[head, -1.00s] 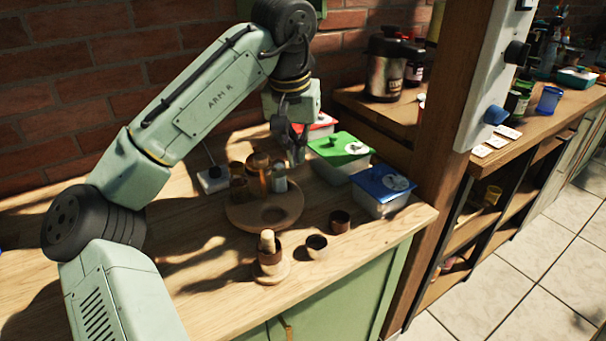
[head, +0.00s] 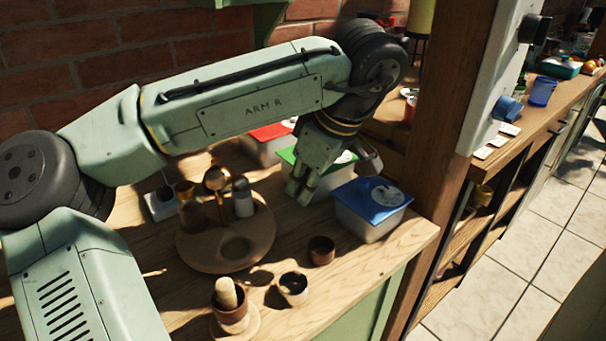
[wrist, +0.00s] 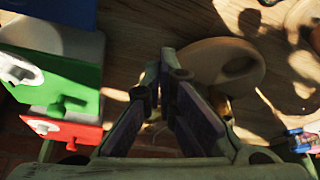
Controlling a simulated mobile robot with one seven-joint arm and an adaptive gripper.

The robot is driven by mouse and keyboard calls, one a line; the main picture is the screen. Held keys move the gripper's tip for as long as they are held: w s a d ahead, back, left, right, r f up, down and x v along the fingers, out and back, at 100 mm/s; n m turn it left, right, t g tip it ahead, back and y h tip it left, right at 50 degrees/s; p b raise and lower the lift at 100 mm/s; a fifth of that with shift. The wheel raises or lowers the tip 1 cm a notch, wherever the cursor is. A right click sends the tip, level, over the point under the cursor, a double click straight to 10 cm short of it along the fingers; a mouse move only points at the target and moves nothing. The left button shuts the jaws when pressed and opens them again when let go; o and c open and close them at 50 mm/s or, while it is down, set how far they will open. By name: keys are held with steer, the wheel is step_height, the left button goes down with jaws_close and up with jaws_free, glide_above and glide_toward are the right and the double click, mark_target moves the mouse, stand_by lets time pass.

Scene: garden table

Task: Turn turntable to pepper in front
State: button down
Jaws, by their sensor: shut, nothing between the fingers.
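The round wooden turntable (head: 190,255) stands on the wooden counter, with an empty round recess at its front. A brass knob on a post (head: 217,178) rises from it. A shaker with a grey top (head: 242,200) stands at its right rear, and dark brown jars (head: 190,215) stand at its left. No label is readable, so I cannot tell which holds pepper. My gripper (head: 297,193) is shut and empty, right of the turntable and apart from it, in front of the green-lidded box. The wrist view shows the fingers (wrist: 163,68) beside the turntable (wrist: 205,58).
Boxes with red (head: 270,132), green (head: 318,182) and blue (head: 372,195) lids line the right. In front stand a cup with a pestle (head: 229,308) and two small cups (head: 293,288) (head: 321,251). A wooden post (head: 430,160) bounds the right side.

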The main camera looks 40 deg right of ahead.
steer(key=x, duration=0.5)
steer(key=shift+w+f, duration=0.1)
steer(key=shift+f, duration=0.3)
steer(key=shift+w+a+r+p, duration=0.1)
steer(key=shift+w+a+p, duration=0.2)
steer(key=shift+w, duration=0.3)
steer(key=shift+w+a+r+p, duration=0.1)
steer(key=shift+w+a+p, duration=0.15)
steer(key=shift+w, duration=0.4)
steer(key=shift+w+a+f, duration=0.1)
steer(key=shift+w+a, duration=0.1)
steer(key=shift+w, duration=0.45)
steer(key=shift+w+n+p, duration=0.4)
steer(key=shift+w+p, duration=0.05)
steer(key=shift+w, duration=0.05)
steer(key=shift+w+a, duration=0.15)
steer(key=shift+w, duration=0.2)
steer(key=shift+s, duration=0.15)
